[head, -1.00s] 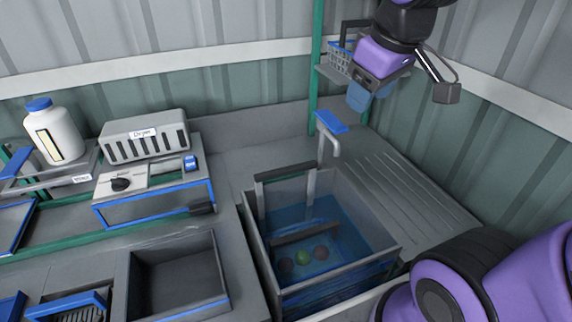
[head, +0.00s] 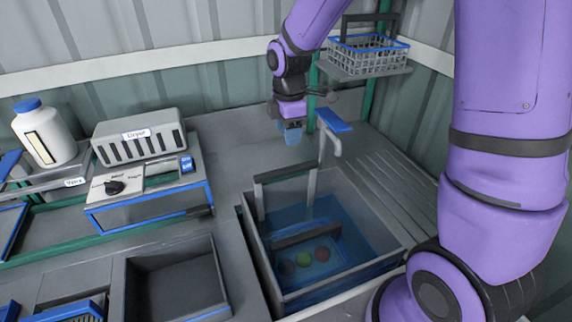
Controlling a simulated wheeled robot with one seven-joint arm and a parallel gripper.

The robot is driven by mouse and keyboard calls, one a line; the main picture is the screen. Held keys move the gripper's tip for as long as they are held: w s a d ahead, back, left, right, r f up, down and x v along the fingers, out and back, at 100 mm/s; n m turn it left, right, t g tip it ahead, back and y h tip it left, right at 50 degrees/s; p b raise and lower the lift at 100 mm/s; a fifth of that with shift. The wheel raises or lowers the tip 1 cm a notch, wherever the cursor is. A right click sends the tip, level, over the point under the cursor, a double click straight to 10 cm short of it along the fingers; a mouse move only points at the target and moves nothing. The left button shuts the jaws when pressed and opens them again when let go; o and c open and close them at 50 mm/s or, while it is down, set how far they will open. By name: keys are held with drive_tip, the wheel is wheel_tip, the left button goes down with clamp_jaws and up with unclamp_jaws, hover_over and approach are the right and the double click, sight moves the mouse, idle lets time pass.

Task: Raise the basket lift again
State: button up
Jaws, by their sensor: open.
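A clear-walled tank (head: 375,222) of blue water stands in the bench. Several red and green tomatoes (head: 303,259) lie low in the water. A dark bar (head: 306,236) crosses just above them, and a dark upright frame (head: 284,173) stands at the tank's back edge. I cannot tell which of these belongs to the basket lift. My gripper (head: 291,136) is open, pointing down behind the tank and left of the tap. Its blue fingers look empty and apart from the frame.
A tap with a blue lever (head: 333,120) stands close right of my gripper. A wire basket (head: 368,57) sits on a wall shelf (head: 352,74). A dryer (head: 138,137), a knob panel (head: 115,187) and an empty bin (head: 176,282) are on the left. The ribbed drainboard (head: 400,190) is clear.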

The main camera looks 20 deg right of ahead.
sight(287, 168)
drive_tip(key=f, duration=1.1)
drive_tip(key=shift+w+a+f, duration=0.1)
drive_tip(key=shift+w+f, duration=0.1)
drive_tip(key=shift+f, duration=0.1)
clamp_jaws()
